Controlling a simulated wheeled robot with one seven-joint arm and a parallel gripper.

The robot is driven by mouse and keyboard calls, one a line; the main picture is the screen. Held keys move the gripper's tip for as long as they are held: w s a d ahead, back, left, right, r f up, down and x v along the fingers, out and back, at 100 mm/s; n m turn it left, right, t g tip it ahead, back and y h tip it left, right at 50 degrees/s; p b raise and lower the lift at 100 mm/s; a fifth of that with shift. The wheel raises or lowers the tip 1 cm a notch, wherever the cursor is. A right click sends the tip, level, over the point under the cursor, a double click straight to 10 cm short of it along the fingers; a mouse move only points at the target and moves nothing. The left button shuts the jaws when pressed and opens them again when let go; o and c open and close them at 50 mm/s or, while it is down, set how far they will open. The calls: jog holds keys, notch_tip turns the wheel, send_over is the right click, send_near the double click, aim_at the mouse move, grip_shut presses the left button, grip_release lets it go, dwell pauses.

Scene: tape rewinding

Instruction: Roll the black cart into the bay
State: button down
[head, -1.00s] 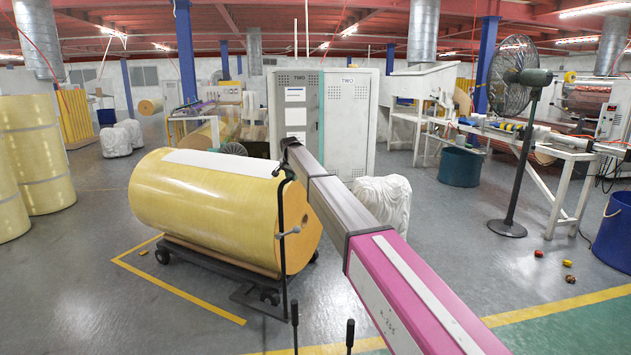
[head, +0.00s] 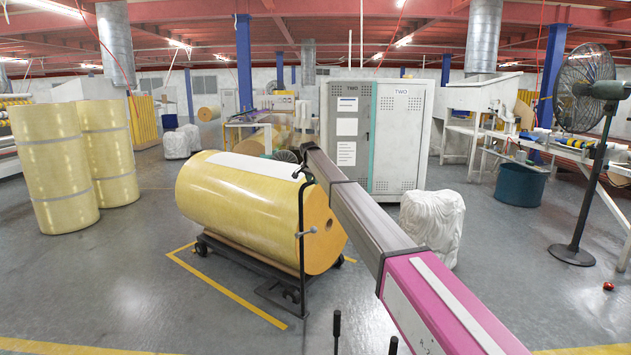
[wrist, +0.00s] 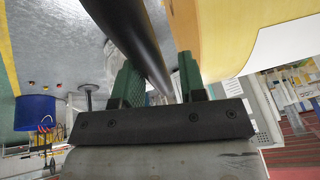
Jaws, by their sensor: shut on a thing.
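The black cart (head: 243,267) is a low wheeled frame with an upright bent bar handle (head: 301,240) at its near end. A large yellow roll (head: 245,205) with a white sheet on top lies on it. My gripper (head: 306,172) is at the top of the handle, partly hidden by my arm. In the wrist view its green-padded fingers (wrist: 158,78) are shut on the dark handle bar (wrist: 135,35), close beside the roll. A yellow floor line (head: 225,289) makes a corner left of the cart.
Two tall yellow rolls (head: 58,170) stand at the left, with clear grey floor before them. A grey-white cabinet (head: 400,135) stands behind the cart. A white wrapped bundle (head: 432,222) and a black fan (head: 577,215) stand at the right. Another yellow line (head: 60,347) crosses the front.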

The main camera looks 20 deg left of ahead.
jog(key=a, duration=0.1)
jog(key=w+a, duration=0.1)
jog(key=a, duration=0.2)
jog(key=shift+w+a+r, duration=0.2)
jog(key=shift+w+a, duration=0.05)
jog(key=shift+a, duration=0.15)
jog(key=c, duration=0.5)
grip_release()
jog(key=shift+a+f, duration=0.1)
jog(key=shift+f, duration=0.05)
jog(key=shift+c, duration=0.4)
jog(key=shift+s+d, duration=0.25)
jog(key=shift+d, duration=0.1)
jog(key=c, duration=0.3)
jog(key=v, duration=0.6)
jog(key=d+v, duration=0.1)
jog(key=v, duration=0.3)
jog(key=shift+c, duration=0.2)
jog(key=shift+s+d+r, duration=0.1)
jog(key=shift+s+r, duration=0.05)
jog(key=shift+r, duration=0.15)
